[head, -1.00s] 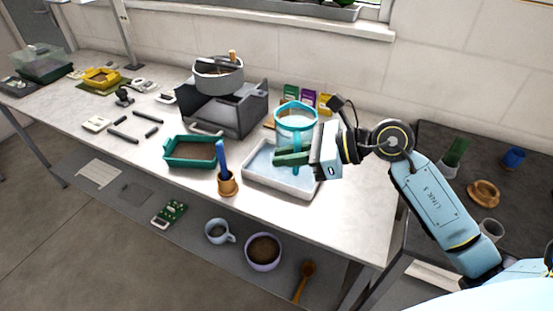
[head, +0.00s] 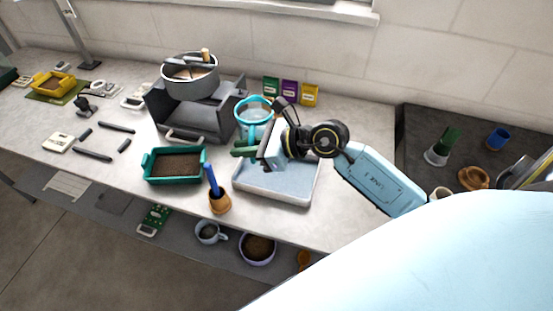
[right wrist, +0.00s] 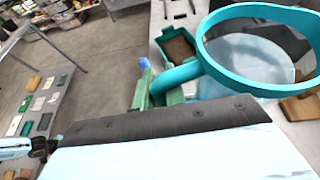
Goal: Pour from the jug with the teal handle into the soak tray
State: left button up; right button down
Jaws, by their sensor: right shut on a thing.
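The jug (head: 254,108) is clear with a teal rim and a teal handle (right wrist: 178,77). My right gripper (head: 243,149) is shut on that handle, its green fingers around it. The jug is held near the back left of the soak tray (head: 316,186), a white rectangular tray with a pale blue inside. The jug looks near upright, and I cannot tell a slight tilt. Its lower part is partly hidden by my gripper. No stream shows. My left gripper is not in view.
A green tray of soil (head: 148,173) and a terracotta pot with a blue-handled tool (head: 219,204) stand left of the soak tray. A grey stand with a pan (head: 190,88) is behind. Seed packets (head: 289,91) stand at the back. The counter right of the soak tray is clear.

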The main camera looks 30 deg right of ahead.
jog(key=s+a+f+m+t+h+p, duration=0.2)
jog(key=s+a+f+p, duration=0.4)
jog(key=p, duration=0.5)
jog(key=shift+s+f+m+h, duration=0.5)
jog(key=shift+s+f, duration=0.8)
jog(key=shift+f, duration=0.15)
jog(key=shift+r, duration=0.1)
jog(key=shift+w+d+r+m+g+y+p, duration=0.1)
jog(key=shift+w+d+r+m+g+y, duration=0.25)
jog(key=shift+d+r+m, duration=0.3)
jog(key=shift+w+d+r+m+g+y+p, duration=0.15)
jog(key=shift+w+d+r+m+g+y, duration=0.25)
jog(key=shift+r, duration=0.45)
jog(key=shift+w+d+r+m+g+y+p, duration=0.15)
jog(key=shift+w+d+r+m+y, duration=0.1)
jog(key=shift+w+d+r+m, duration=0.35)
jog(key=shift+s+a+r, duration=0.1)
jog(key=shift+a+r, duration=0.1)
jog(key=shift+w+d+r+m, duration=0.1)
jog(key=shift+w+d+m, duration=0.15)
jog(key=shift+m, duration=0.1)
